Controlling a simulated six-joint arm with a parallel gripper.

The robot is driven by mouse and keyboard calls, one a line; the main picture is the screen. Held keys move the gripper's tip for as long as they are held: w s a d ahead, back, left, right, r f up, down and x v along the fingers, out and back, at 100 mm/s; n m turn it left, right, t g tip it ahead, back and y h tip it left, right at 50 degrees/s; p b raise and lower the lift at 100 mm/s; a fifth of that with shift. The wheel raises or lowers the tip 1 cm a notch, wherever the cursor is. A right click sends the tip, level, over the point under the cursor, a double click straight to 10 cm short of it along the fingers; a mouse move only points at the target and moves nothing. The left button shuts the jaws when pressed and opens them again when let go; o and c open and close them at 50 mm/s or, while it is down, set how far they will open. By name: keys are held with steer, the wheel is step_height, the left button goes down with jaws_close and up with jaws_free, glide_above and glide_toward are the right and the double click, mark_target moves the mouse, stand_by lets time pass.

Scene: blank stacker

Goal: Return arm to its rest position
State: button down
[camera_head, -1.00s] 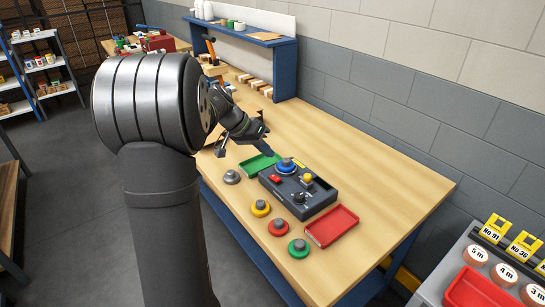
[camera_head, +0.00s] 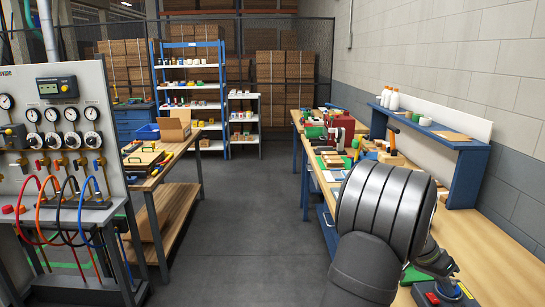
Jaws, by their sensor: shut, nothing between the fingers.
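My arm rises in the lower right of the head view, with its thick ribbed joint in front of the workbench (camera_head: 490,235). My gripper (camera_head: 447,268) shows as a small dark shape past the arm, partly hidden by it. It is shut with nothing in it, just above the dark control box (camera_head: 424,291) at the bottom edge. The box carries a blue round piece (camera_head: 462,296) and a red button (camera_head: 432,297), and is cut off by the frame.
A gauge panel (camera_head: 75,90) with coloured hoses stands at the left, beside a wooden side table (camera_head: 172,160). A blue shelf (camera_head: 468,165) stands on the workbench by the wall. Storage racks (camera_head: 192,75) stand at the back. The grey floor (camera_head: 250,220) between is clear.

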steer(key=s+d, duration=0.1)
steer(key=s+d+f, duration=0.1)
steer(key=s, duration=0.1)
steer(key=shift+s+d, duration=0.25)
steer(key=shift+s, duration=0.3)
